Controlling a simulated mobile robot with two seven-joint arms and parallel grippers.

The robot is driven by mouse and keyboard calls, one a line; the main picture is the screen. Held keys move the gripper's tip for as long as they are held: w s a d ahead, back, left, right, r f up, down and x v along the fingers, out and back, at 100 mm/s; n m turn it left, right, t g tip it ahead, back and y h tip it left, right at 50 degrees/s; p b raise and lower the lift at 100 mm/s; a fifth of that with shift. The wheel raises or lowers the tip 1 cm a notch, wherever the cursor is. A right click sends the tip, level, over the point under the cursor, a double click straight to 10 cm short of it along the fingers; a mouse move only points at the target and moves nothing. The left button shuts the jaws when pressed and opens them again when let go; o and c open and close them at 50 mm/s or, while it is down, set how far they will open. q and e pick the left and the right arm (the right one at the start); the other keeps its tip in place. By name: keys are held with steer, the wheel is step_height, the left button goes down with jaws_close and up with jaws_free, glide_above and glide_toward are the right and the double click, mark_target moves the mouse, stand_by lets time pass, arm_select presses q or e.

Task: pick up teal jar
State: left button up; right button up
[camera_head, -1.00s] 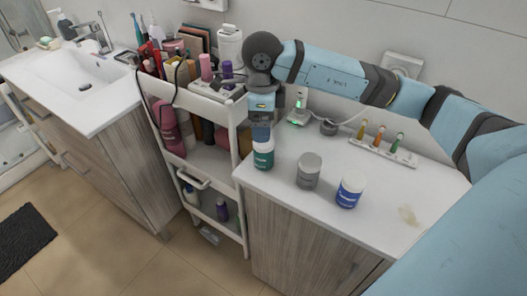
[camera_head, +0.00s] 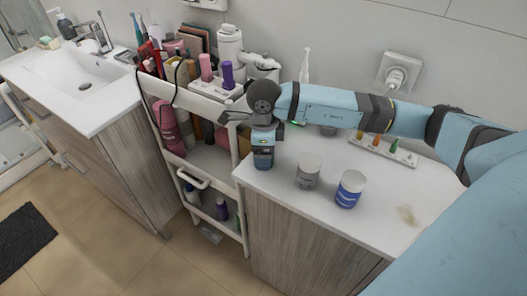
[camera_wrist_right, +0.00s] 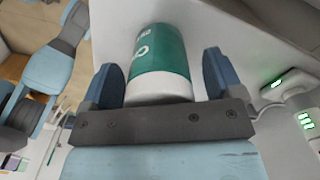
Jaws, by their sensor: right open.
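The teal jar (camera_wrist_right: 160,58), with a white cap, sits between the two blue fingers of my right gripper (camera_wrist_right: 160,80) in the right wrist view. The fingers are open, one on each side of the jar, with a visible gap on both sides. In the head view my right gripper (camera_head: 263,158) points down at the left end of the white counter (camera_head: 340,225) and hides the jar, or nearly all of it. My left gripper is in neither view.
A crowded white cart (camera_head: 205,105) stands to the left.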

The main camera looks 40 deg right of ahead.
steer(key=c, duration=1.1)
steer(key=shift+r, duration=0.1)
